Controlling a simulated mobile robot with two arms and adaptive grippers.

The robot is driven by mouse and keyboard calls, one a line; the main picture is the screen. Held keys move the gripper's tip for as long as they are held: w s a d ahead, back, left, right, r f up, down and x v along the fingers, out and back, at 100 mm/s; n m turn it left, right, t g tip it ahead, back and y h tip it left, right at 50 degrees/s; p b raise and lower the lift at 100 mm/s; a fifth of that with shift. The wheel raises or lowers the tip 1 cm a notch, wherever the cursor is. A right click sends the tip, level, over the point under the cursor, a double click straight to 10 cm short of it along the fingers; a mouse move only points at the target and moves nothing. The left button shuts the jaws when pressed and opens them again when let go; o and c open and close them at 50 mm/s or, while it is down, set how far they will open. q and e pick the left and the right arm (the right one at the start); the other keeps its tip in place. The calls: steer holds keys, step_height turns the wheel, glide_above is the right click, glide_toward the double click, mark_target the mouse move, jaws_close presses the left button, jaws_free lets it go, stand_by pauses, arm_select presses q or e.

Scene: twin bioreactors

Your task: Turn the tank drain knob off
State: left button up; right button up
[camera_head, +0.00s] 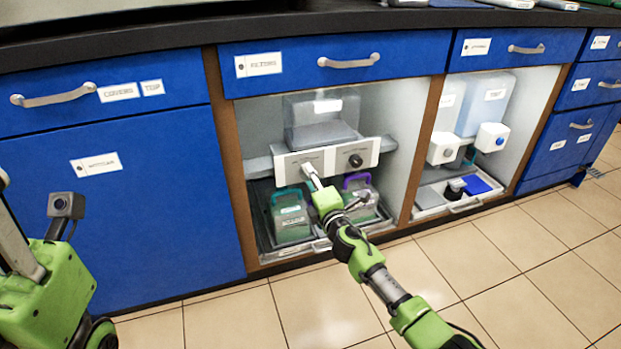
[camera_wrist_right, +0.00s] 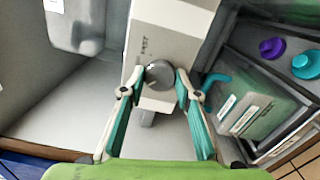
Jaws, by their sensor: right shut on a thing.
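A white panel (camera_head: 328,157) with two knobs is set inside the open middle cabinet bay. Its right knob (camera_head: 355,160) is black and free. My right gripper (camera_head: 310,172) reaches the panel's left side and covers the knob there. In the right wrist view, that round grey knob (camera_wrist_right: 158,75) sits between the two fingertips of my right gripper (camera_wrist_right: 160,82), which is shut on it. The knob carries a small mark, but its exact setting is hard to read. Part of my left arm shows at the left edge of the head view; its fingers are not visible.
A clear tank (camera_head: 321,115) stands above the panel. Below it are a teal-handled green container (camera_head: 290,215) and a purple-handled container (camera_head: 360,190) in a tray. The right bay holds white-capped vessels (camera_head: 489,138). Blue cabinet fronts (camera_head: 150,210) flank the bay; tiled floor (camera_head: 510,260) is clear.

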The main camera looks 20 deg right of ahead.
steer(key=shift+f, duration=0.15)
stand_by(0.3)
steer(key=o, duration=1.1)
steer(key=s, duration=1.2)
steer(key=shift+d, duration=0.2)
